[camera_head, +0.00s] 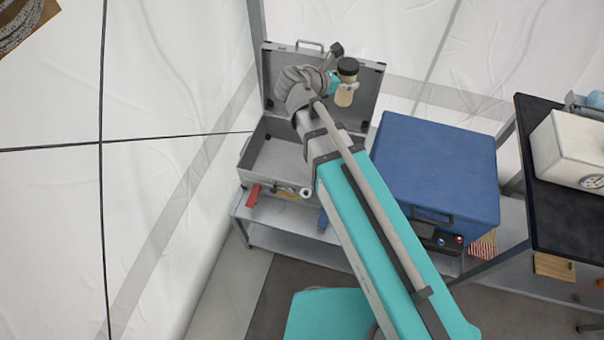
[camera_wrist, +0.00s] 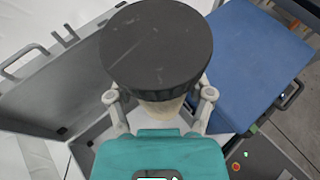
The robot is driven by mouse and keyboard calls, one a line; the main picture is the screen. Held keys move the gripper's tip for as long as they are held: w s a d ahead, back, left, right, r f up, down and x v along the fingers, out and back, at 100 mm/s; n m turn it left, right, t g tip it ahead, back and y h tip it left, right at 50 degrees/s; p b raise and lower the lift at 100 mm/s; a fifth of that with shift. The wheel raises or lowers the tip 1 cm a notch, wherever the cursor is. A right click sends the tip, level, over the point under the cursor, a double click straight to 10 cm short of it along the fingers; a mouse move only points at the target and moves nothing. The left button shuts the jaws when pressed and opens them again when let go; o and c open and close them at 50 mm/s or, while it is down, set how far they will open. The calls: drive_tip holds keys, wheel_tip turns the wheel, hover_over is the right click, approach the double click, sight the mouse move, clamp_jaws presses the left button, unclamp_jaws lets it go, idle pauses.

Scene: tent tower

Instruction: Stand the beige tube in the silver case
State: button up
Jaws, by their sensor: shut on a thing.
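The beige tube (camera_head: 345,95) with a black cap is held upright in my gripper (camera_head: 341,88), which is shut on it. In the wrist view the tube's black cap (camera_wrist: 156,45) fills the upper middle, with a little of its beige body (camera_wrist: 160,108) below, between the fingers of my gripper (camera_wrist: 160,100). The silver case (camera_head: 262,160) stands open on a grey bench, its lid raised at the back. The tube is above the case, in front of the lid in the head view. My arm hides the right part of the case. The case also shows in the wrist view (camera_wrist: 50,100).
A blue box (camera_head: 435,165) stands close to the right of the case. A red object (camera_head: 253,195) is at the case's front left. A dark table (camera_head: 540,125) with a cream gauge box (camera_head: 570,148) is at the far right. The case's visible left floor looks clear.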

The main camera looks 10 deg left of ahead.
drive_tip(key=s+a+f+n+y+b, duration=0.1)
drive_tip(key=a+f+b, duration=0.3)
drive_tip(key=f+b, duration=0.6)
drive_tip(key=s+a+f+n+t+b, duration=0.1)
drive_tip(key=a+f+b, duration=0.2)
drive_tip(key=f+b, duration=0.7)
drive_tip(key=s+a+f+t+y+b, duration=0.1)
drive_tip(key=a+f+b, duration=0.3)
drive_tip(key=f+b, duration=0.5)
drive_tip(key=shift+s+a+f+n+y+b, duration=0.3)
drive_tip(key=shift+s+f+n+b, duration=0.15)
drive_tip(key=shift+f, duration=0.35)
drive_tip(key=w+a+f+b, duration=0.8)
drive_tip(key=a+f+b, duration=0.1)
drive_tip(key=a, duration=0.1)
drive_tip(key=shift+w, duration=0.15)
drive_tip(key=shift+a, duration=0.1)
drive_tip(key=shift+w+a+f+b, duration=0.15)
drive_tip(key=shift+f+b, duration=0.85)
drive_tip(key=shift+w+a+f+b, duration=0.15)
drive_tip(key=shift+f+b, duration=0.8)
drive_tip(key=shift+f, duration=0.05)
